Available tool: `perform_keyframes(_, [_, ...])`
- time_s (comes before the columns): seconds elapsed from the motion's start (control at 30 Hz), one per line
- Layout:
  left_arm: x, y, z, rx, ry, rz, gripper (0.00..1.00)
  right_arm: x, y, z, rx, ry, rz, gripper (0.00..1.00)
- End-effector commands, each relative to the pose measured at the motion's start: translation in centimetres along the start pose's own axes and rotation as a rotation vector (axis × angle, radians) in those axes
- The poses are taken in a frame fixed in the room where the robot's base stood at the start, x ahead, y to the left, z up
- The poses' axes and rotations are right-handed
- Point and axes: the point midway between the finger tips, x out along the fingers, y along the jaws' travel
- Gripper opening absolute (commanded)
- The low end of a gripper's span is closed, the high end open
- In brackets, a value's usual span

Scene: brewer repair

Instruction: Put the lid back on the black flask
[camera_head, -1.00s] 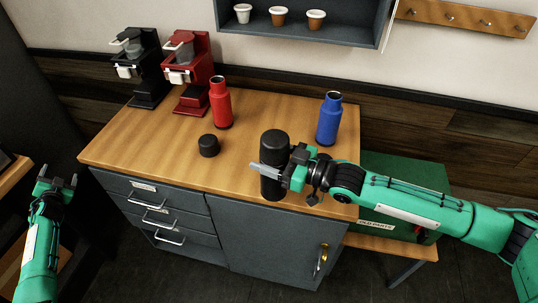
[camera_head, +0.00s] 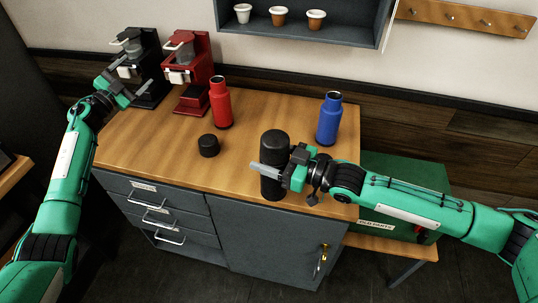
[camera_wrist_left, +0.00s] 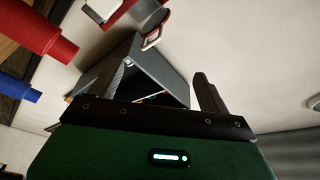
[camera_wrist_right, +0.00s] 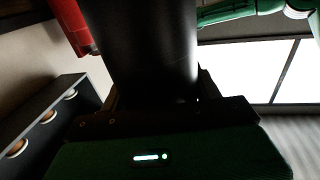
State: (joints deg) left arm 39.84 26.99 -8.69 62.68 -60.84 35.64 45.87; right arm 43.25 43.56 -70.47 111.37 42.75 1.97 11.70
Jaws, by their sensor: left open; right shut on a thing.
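The black flask (camera_head: 273,185) is upright near the counter's front edge; its dark top is hard to make out. My right gripper (camera_head: 270,170) is shut around the flask's side. The flask also fills the middle of the right wrist view (camera_wrist_right: 145,45). A short black lid (camera_head: 208,145) lies on the counter to the left of the flask, apart from it. My left gripper (camera_head: 137,75) is open and appears empty, in front of the black brewer and left of the lid. One of its fingers shows clearly in the left wrist view (camera_wrist_left: 208,95).
A red flask (camera_head: 221,105) stands behind the lid and a blue flask (camera_head: 328,120) behind the black flask, to its right. A black brewer (camera_head: 150,80) and a red brewer (camera_head: 195,75) stand at the back left. The counter's left front (camera_head: 150,140) is clear.

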Motion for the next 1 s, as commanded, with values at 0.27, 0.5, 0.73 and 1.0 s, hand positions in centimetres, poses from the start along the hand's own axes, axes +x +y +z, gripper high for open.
perform_keyframes(0.27, [6.8,4.0,-11.9,0.014,0.226,0.233,0.80,0.0,0.0,-0.1,-0.001,0.002,0.000,0.00])
perform_keyframes(0.5, [10.1,8.8,-22.4,0.051,0.386,0.491,0.80,0.0,0.0,-0.1,-0.001,0.002,0.000,0.00])
perform_keyframes(0.73, [10.6,14.7,-32.2,0.132,0.488,0.806,0.80,0.0,0.0,-0.1,-0.001,0.002,0.000,0.00])
perform_keyframes(1.0, [7.0,23.1,-41.4,0.344,0.452,1.289,0.80,0.0,0.0,-0.1,-0.001,0.002,0.000,0.00])
